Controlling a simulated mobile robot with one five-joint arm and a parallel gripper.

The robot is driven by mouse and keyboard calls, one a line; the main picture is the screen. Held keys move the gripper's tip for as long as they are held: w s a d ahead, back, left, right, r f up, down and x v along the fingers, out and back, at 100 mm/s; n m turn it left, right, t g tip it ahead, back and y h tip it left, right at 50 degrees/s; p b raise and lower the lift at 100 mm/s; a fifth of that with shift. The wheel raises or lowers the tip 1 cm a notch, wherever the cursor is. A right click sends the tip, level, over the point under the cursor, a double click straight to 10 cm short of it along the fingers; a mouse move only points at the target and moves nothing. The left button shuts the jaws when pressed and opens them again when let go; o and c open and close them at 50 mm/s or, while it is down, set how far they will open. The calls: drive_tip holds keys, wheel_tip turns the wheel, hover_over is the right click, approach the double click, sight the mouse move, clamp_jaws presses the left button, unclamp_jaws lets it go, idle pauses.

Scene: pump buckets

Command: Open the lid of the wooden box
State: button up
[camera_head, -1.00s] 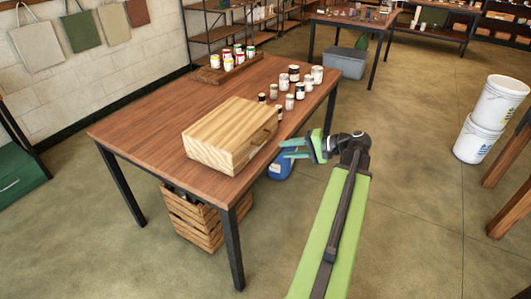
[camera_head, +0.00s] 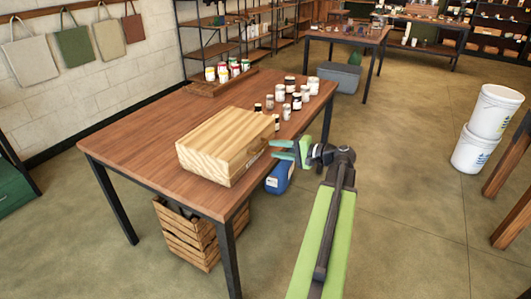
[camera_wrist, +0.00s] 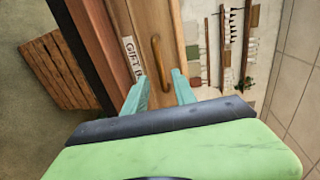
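The closed wooden box (camera_head: 222,143) sits near the front right edge of the brown table (camera_head: 140,150). In the wrist view, the box front (camera_wrist: 143,30) carries a curved handle (camera_wrist: 156,60) and a label with partly hidden lettering reading "GIFT B". My gripper (camera_head: 276,149) is at the right side of the box, by its front face. In the wrist view my gripper (camera_wrist: 160,88) has its two teal fingers spread apart, with the handle ahead of and between them. The fingers appear empty. I cannot tell the exact gap between fingertips and handle.
Several jars (camera_head: 294,97) stand behind the box, and a tray of cans (camera_head: 222,80) is at the table's back. A wooden crate (camera_head: 186,235) and a blue container (camera_head: 279,178) are below. White buckets (camera_head: 484,127) stand at right. The floor between is clear.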

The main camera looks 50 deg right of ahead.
drive_tip(key=x, duration=0.4)
drive_tip(key=shift+w+b, duration=0.3)
drive_tip(key=shift+a, duration=0.1)
clamp_jaws()
drive_tip(key=shift+f, duration=0.1)
idle(0.9)
